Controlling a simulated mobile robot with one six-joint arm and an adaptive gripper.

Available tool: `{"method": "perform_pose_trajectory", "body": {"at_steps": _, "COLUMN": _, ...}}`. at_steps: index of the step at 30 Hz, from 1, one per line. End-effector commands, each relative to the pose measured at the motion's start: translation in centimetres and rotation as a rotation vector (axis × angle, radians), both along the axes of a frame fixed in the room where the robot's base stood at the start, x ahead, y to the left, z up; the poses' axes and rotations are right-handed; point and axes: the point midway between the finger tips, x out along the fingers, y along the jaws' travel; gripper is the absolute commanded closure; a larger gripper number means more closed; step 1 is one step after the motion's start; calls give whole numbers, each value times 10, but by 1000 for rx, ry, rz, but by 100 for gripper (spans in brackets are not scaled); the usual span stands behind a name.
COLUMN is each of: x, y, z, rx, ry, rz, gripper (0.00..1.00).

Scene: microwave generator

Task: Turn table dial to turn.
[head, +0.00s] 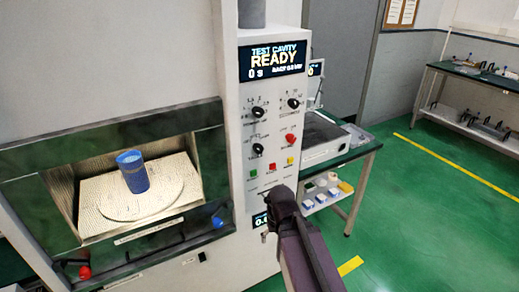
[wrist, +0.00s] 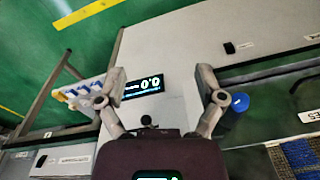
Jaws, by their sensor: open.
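The white control panel (head: 273,80) carries several black knobs. The lower left black knob (head: 257,149) is likely the table dial, but its label is too small to read surely. Inside the open-looking cavity a round turntable (head: 165,202) bears a blue cup (head: 132,172). My gripper (head: 277,200) is in front of the panel's lower part, below the knobs and buttons, apart from the dial. In the wrist view my gripper (wrist: 161,74) is open, its two fingers spread with nothing between them but the panel face and a small display behind. The dial is not identifiable there.
A display (head: 273,58) above the knobs reads READY. A red knob (head: 291,138) and green (head: 253,174), red (head: 271,167) and yellow (head: 290,160) buttons surround the dial's area. A lower display (wrist: 150,85) reads 0.0.

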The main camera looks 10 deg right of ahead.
Motion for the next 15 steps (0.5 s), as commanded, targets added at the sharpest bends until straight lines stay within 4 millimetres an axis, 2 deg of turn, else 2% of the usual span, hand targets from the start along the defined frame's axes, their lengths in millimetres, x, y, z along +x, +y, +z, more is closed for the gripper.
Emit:
{"method": "perform_pose_trajectory", "body": {"at_steps": 8, "x": 49, "y": 11, "z": 47, "rx": 133, "ry": -288, "rz": 172, "gripper": 12}}
{"method": "perform_pose_trajectory", "body": {"at_steps": 15, "x": 105, "y": 7, "z": 118, "rx": 179, "ry": -683, "rz": 294, "gripper": 12}}
